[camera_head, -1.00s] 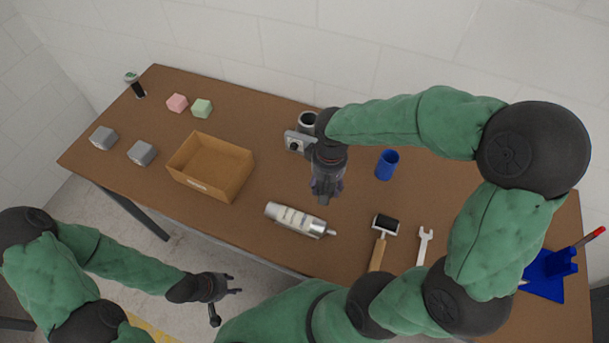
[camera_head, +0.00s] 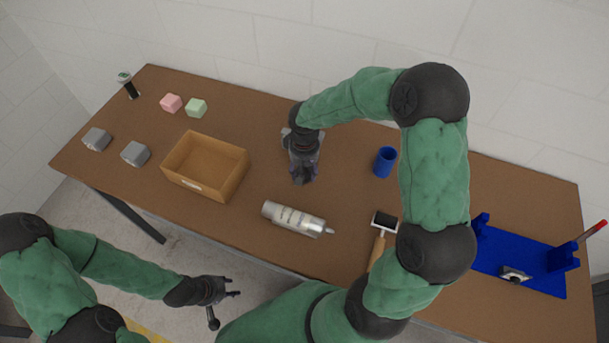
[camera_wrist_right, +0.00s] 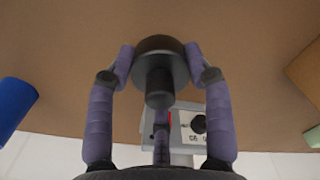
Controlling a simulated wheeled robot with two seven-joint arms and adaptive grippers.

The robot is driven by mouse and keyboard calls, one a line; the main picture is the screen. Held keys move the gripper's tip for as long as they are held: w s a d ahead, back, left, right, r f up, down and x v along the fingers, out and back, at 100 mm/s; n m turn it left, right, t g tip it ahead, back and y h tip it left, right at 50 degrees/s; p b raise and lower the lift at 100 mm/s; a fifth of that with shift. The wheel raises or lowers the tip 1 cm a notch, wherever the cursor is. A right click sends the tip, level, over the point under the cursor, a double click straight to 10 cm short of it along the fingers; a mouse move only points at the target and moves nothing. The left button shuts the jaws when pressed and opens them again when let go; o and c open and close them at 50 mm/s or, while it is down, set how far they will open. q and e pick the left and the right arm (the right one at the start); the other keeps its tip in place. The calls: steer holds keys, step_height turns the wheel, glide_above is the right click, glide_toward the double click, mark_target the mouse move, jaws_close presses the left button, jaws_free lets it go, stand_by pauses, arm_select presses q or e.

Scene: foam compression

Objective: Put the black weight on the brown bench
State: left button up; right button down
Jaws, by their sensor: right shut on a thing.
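The black weight (camera_wrist_right: 160,65) is a dark round disc with a narrower stem, seen in the right wrist view. My right gripper (camera_wrist_right: 160,62) is shut on it, one finger on each side. In the head view my right gripper (camera_head: 304,178) points down over the middle of the brown bench (camera_head: 250,240), and the weight cannot be made out there. Whether the weight touches the bench, I cannot tell. My left gripper (camera_head: 226,304) is open and empty, beyond the bench's front edge.
A grey device with a dial (camera_wrist_right: 197,122) is close to the held weight. A blue rack (camera_head: 525,265) is at the right.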

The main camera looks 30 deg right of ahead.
steer(key=shift+f, duration=1.25)
steer(key=shift+f+b, duration=0.2)
steer(key=shift+b, duration=0.15)
steer(key=shift+c, duration=2.4)
jaws_free()
steer(key=shift+s, duration=0.1)
steer(key=shift+r, duration=0.15)
steer(key=shift+r+p, duration=0.3)
step_height(320, 180, up, 12)
steer(key=shift+f+p, duration=0.25)
steer(key=shift+p, duration=0.7)
